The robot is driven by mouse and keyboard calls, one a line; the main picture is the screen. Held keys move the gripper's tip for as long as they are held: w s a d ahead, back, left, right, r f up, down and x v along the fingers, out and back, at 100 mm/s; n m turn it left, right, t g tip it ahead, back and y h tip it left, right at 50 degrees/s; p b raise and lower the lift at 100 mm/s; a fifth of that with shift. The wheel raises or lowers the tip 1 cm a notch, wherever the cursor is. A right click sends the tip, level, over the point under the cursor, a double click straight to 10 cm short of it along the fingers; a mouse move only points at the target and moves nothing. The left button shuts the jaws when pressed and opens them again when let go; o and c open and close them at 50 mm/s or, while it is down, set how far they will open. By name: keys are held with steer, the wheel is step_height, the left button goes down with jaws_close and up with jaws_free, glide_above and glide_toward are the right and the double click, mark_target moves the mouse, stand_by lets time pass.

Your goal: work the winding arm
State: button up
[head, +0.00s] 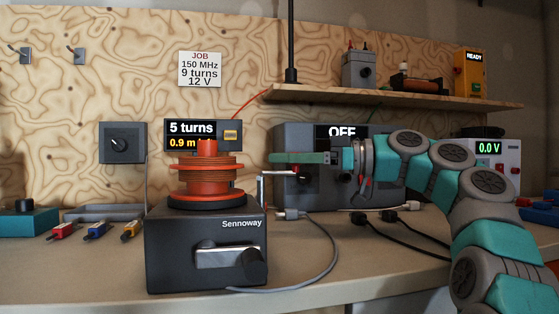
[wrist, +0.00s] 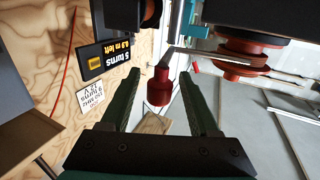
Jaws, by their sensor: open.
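The dark Sennoway winder (head: 205,262) stands on the bench with an orange spool (head: 207,183) of wire on top. Its silver winding arm (head: 262,190) rises at the right side of the box. In the wrist view, a silver bar (wrist: 180,48) leads to a red knob (wrist: 160,88), which sits between my two fingers with gaps on both sides. My gripper (wrist: 159,92) is open around the knob; it also shows in the head view (head: 275,158), coming from the right. The winder display (head: 203,135) reads 5 turns and 0.9 m.
A job card (head: 200,69) reads 150 MHz, 9 turns, 12 V. A grey unit (head: 290,135) marked OFF stands close behind my gripper. Cables (head: 325,262) lie on the bench right of the winder. Small coloured plugs (head: 96,231) lie left of it.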

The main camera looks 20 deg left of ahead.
steer(key=shift+a, duration=0.8)
steer(key=shift+c, duration=0.2)
jaws_close()
stand_by(0.6)
